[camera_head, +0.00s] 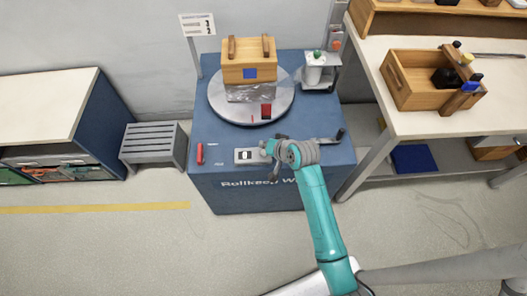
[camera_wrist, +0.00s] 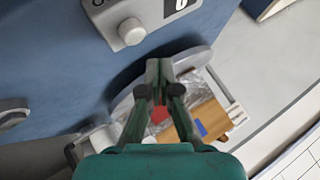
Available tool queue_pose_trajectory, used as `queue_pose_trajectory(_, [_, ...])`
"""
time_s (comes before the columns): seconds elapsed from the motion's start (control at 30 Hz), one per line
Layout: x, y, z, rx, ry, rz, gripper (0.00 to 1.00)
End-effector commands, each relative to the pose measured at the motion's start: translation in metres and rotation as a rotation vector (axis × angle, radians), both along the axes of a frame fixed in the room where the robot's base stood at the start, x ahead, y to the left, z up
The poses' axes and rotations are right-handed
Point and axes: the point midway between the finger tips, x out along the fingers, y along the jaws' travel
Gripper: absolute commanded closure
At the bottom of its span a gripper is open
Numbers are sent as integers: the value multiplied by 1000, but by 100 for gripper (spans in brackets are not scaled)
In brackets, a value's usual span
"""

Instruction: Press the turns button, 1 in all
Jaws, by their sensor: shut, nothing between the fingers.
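A small grey panel (camera_head: 247,156) lies on the front of the blue cabinet top and carries a dark-and-white display. In the wrist view the panel (camera_wrist: 150,12) is at the top, with a round pale button (camera_wrist: 131,32) and a counter window (camera_wrist: 178,4) that looks like it reads 0. My gripper (camera_wrist: 158,68) is shut and empty, its tips apart from the button in that picture. In the head view my gripper (camera_head: 269,150) is at the panel's right end and hides the button there.
A round turntable (camera_head: 220,106) on the blue cabinet (camera_head: 215,145) bears a wooden box (camera_head: 262,56). A red switch (camera_head: 200,153) is left of the panel. A crank handle (camera_head: 339,135) is right of my gripper.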

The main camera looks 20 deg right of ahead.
Motion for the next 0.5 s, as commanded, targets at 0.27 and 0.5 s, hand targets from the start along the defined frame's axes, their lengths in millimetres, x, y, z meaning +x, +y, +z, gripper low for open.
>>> queue_pose_trajectory(0.27, [0,0,24,0,-2,1,100])
queue_pose_trajectory(0.5, [0,0,34,1,0,-1,100])
